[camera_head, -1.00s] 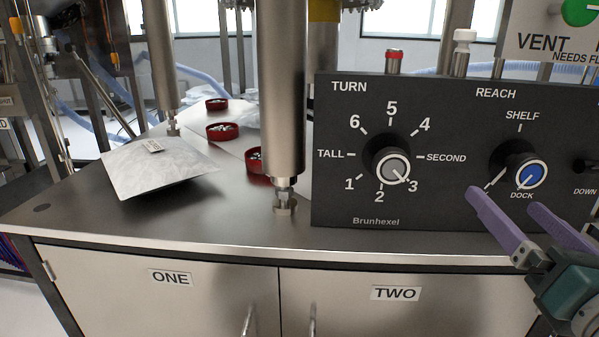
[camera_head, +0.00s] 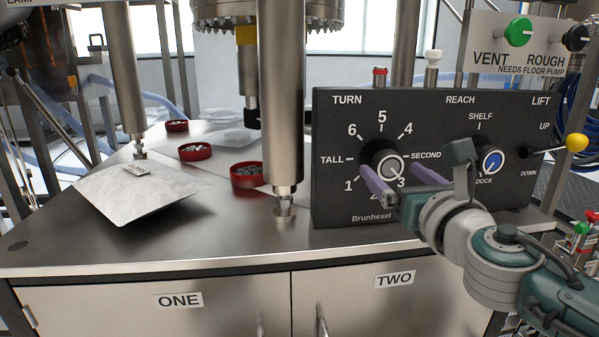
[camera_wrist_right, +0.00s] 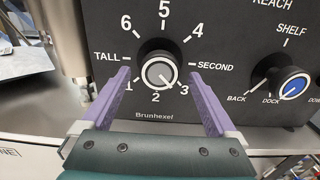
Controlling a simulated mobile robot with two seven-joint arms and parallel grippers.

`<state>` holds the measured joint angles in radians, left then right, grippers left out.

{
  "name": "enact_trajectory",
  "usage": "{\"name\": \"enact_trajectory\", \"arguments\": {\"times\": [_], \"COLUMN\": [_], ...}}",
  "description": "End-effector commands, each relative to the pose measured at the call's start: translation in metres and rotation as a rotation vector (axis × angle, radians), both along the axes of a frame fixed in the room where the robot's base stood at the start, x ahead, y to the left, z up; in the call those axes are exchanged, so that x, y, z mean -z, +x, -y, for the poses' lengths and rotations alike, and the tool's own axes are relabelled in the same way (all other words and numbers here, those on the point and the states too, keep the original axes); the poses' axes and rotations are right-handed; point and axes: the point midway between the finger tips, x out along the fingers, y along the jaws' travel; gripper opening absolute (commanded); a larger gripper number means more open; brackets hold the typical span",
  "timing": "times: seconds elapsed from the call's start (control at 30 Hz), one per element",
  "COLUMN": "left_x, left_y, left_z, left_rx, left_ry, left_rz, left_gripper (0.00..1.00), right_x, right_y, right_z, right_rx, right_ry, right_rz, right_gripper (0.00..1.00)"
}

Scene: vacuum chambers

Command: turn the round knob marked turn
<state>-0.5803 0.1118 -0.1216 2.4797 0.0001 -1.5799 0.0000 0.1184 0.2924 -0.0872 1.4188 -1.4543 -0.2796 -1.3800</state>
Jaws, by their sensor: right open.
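The round knob (camera_head: 388,163) under the word TURN is black with a grey cap and white ring. It sits on the black Brunhexel panel (camera_head: 335,120), and its white line points at 3. In the right wrist view the knob (camera_wrist_right: 160,70) stands ahead between the finger lines. My right gripper (camera_head: 391,172) is open, with one purple finger to each side of the knob in the picture. The fingers hide part of the lower numbers. I cannot tell how far the tips are from the panel; no contact shows. My left gripper is not in view.
The blue REACH knob (camera_head: 491,161) and the yellow-ended LIFT lever (camera_head: 575,143) are to the right. A steel column (camera_head: 283,90) stands just left of the panel. A foil sheet (camera_head: 135,192) and red dishes (camera_head: 195,152) lie on the bench at left.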

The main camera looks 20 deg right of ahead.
Motion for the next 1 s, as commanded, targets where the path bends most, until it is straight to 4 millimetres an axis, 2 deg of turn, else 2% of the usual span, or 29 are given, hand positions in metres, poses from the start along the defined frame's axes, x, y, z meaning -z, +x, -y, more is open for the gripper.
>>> {"name": "enact_trajectory", "arguments": {"times": [0.1, 0.37, 1.0], "left_x": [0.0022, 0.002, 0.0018], "left_y": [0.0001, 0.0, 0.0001], "left_z": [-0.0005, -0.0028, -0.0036], "left_rx": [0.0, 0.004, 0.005], "left_ry": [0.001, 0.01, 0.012], "left_rz": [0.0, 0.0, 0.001], "left_gripper": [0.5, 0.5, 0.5], "right_x": [0.0002, -0.0002, -0.0003], "right_y": [0.0061, 0.007, 0.0067], "right_z": [0.0014, 0.0017, 0.0016], "right_rx": [0.0, 0.0, 0.0], "right_ry": [0.0, 0.0, 0.0], "right_rz": [0.0, -0.001, 0.0], "right_gripper": [0.94, 0.94, 0.23]}}
